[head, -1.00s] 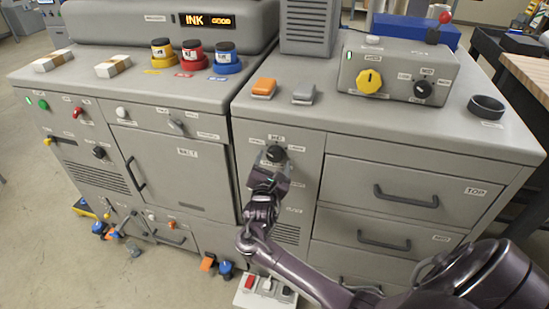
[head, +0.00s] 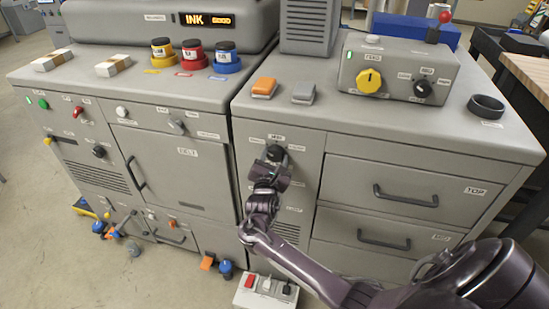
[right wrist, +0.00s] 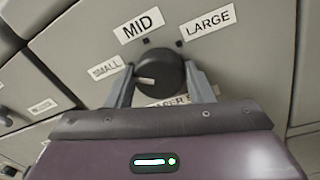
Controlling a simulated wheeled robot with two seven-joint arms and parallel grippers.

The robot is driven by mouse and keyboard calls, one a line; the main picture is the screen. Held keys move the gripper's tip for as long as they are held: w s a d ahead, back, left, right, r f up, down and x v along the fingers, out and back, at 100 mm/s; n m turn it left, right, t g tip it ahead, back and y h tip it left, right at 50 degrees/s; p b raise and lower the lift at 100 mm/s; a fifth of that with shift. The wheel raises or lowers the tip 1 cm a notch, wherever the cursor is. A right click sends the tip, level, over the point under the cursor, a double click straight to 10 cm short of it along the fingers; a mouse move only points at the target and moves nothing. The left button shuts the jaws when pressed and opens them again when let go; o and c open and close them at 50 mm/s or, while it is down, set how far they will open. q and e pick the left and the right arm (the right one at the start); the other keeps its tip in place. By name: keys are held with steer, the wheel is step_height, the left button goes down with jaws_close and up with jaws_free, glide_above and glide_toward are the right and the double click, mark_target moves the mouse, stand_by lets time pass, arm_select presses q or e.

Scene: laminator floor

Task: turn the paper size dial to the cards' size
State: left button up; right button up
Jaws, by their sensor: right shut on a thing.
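The black paper size dial (head: 275,152) is on the front of the right-hand grey cabinet. In the right wrist view the dial (right wrist: 160,72) has the labels SMALL (right wrist: 107,67), MID (right wrist: 139,25) and LARGE (right wrist: 208,21) around it. Its white mark lies on the left side, roughly toward SMALL. My right gripper (head: 272,164) is at the dial. In the right wrist view its fingers (right wrist: 162,84) are on either side of the dial, shut on it. My left gripper is not in view. I cannot pick out the cards for certain.
White banded stacks (head: 52,63) and coloured ink pots (head: 193,54) stand on the left machine's top. A control box with a yellow knob (head: 369,80) and a black ring (head: 486,106) are on the right cabinet top. Drawers with handles (head: 405,197) lie right of the dial.

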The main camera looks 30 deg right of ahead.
steer(key=shift+m, duration=0.3)
steer(key=shift+m+p, duration=0.35)
steer(key=shift+m, duration=0.55)
steer(key=m, duration=0.2)
steer(key=shift+f+m, duration=0.1)
steer(key=shift+m, duration=0.2)
steer(key=m, duration=0.2)
steer(key=shift+f+m+h, duration=0.1)
steer(key=shift+m+h, duration=0.2)
steer(key=shift+m, duration=0.1)
steer(key=m, duration=0.3)
steer(key=shift+f, duration=0.1)
steer(key=m+b, duration=0.1)
steer(key=m, duration=0.2)
steer(key=m+h+b, duration=0.1)
steer(key=m, duration=0.3)
steer(key=shift+f+g, duration=0.15)
steer(key=shift+g, duration=0.15)
steer(key=m+b, duration=0.1)
steer(key=m, duration=0.2)
steer(key=m+b, duration=0.1)
steer(key=m, duration=0.2)
steer(key=shift+w+a+g+h+b, duration=0.1)
steer(key=shift+g+h+b, duration=0.2)
steer(key=shift+g+h, duration=0.1)
